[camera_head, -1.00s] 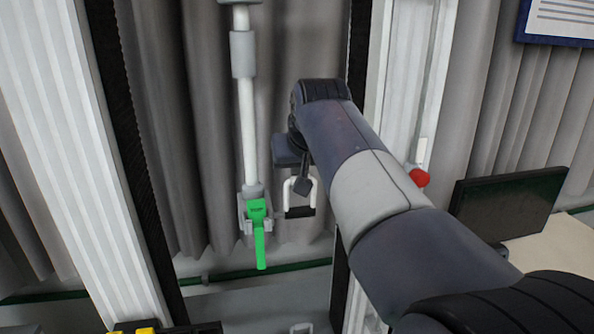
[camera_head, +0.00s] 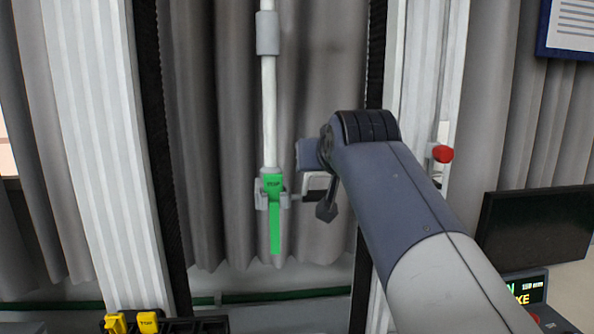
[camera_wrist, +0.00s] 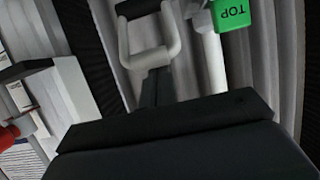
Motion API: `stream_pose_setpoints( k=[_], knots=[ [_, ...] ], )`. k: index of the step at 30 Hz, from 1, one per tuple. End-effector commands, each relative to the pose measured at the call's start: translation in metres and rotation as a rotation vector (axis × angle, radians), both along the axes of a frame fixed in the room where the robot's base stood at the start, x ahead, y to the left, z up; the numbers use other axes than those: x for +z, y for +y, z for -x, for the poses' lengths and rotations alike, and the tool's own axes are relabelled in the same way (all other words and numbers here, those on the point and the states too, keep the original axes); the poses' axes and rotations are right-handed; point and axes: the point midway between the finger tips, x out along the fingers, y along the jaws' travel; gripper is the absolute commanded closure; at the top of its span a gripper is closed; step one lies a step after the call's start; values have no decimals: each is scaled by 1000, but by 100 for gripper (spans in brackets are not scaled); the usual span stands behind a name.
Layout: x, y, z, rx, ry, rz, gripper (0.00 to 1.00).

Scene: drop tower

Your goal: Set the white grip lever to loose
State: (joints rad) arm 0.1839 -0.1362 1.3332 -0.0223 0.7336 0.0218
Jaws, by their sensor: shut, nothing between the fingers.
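The white grip lever (camera_head: 314,182) is a white U-shaped loop with a dark bar, just right of the green TOP tag (camera_head: 273,205) on a white vertical rod (camera_head: 268,120). My gripper (camera_head: 326,211) is shut and empty, in front of the lever's right side, and hides part of it. In the wrist view the lever (camera_wrist: 148,58) is at top centre, with the green TOP tag (camera_wrist: 232,14) to its right. My dark finger (camera_wrist: 149,88) reaches up to the loop's near end. I cannot tell whether they touch.
A red knob (camera_head: 442,154) sits on the right white post (camera_head: 425,90); a dark monitor (camera_head: 535,230) stands beyond it. A ribbed white post (camera_head: 105,150) rises on the left. Grey curtains hang behind. Yellow tags (camera_head: 147,322) are at the bottom left.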

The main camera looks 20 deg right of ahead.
Motion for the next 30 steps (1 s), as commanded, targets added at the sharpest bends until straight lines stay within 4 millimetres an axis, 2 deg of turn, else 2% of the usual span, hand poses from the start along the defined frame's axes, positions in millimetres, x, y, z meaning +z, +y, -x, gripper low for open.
stream_pose_setpoints(
  k=[1,30],
  knots=[
    [-13,1,3,0,-28,6,100],
    [-60,8,41,0,-581,117,100]
  ],
)
